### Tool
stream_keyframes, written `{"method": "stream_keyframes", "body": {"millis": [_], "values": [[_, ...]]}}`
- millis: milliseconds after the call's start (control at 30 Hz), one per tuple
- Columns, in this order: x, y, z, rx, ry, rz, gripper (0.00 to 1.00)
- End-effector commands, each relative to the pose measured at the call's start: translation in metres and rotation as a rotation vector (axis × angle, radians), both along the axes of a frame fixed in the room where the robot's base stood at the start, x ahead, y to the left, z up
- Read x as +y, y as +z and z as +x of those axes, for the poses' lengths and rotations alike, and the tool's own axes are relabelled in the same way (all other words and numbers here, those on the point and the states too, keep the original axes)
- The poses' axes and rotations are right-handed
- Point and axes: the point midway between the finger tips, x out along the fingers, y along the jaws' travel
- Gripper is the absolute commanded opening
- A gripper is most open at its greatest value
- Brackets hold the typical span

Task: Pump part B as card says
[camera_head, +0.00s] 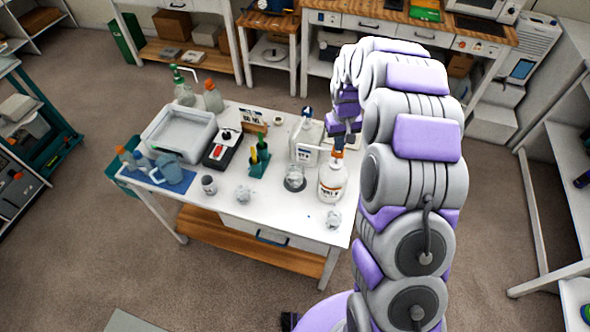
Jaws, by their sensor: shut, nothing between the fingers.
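My gripper (346,140) points down, shut and empty, right over this bottle's top. I cannot tell whether it touches the pump head, which the fingers partly hide. A white jug with a dark label and a dark blue top (305,141) stands just behind to the left. Which one is part B is too small to read. A clear cup (295,179) stands left of the orange-banded bottle.
On the white table (283,215) are a grey-white tray (183,131), a red and black device (222,149), a green holder with tools (259,160) and a small jar (209,185). Crumpled clear pieces (243,195) lie near the front. The front right top is mostly bare.

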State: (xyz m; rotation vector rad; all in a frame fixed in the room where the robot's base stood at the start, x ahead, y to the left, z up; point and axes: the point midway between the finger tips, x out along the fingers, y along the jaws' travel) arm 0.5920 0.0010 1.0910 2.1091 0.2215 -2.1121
Motion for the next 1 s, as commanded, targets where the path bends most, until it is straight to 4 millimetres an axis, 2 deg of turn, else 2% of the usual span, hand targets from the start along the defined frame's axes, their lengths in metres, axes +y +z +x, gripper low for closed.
{"method": "stream_keyframes", "body": {"millis": [1000], "values": [[0.0,-0.023,0.0,0.0,0.0,0.0,0.0]]}}
